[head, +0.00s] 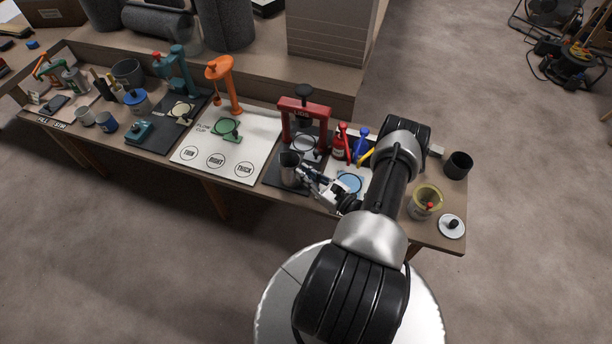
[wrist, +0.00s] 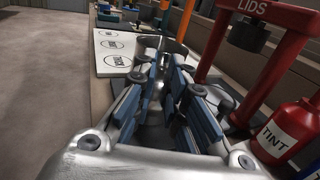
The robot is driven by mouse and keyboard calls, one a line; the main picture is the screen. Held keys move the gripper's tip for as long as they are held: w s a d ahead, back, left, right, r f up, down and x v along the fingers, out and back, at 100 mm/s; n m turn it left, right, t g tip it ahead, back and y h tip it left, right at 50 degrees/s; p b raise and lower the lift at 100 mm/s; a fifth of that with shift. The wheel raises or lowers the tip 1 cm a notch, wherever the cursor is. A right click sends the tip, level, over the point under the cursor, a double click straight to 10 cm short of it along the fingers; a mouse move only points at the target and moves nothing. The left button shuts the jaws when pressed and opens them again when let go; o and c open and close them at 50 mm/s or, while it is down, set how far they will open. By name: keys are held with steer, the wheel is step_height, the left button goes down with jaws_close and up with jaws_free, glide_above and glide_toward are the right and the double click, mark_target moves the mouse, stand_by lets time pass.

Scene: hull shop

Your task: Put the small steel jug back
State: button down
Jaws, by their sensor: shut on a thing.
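The small steel jug (head: 288,174) is a grey metal cylinder at the front of the dark mat under the red lid press. My gripper (head: 305,173) comes to it from the right and is shut on it. In the wrist view the jug's curved rim (wrist: 150,42) shows beyond the blue-padded fingers (wrist: 158,85), which hide much of it. The jug looks upright. I cannot tell whether its base touches the mat.
The red press (head: 303,108) marked LIDS stands just behind the jug. A red TINT bottle (wrist: 284,132) stands close right of my gripper. The white FLOW CUP board (head: 190,143) lies left. A yellow-rimmed pot (head: 419,212) and dark cup (head: 458,164) stand at the right end.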

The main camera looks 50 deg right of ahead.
steer(key=shift+r, duration=0.1)
steer(key=c, duration=1.6)
jaws_free()
steer(key=shift+c, duration=0.2)
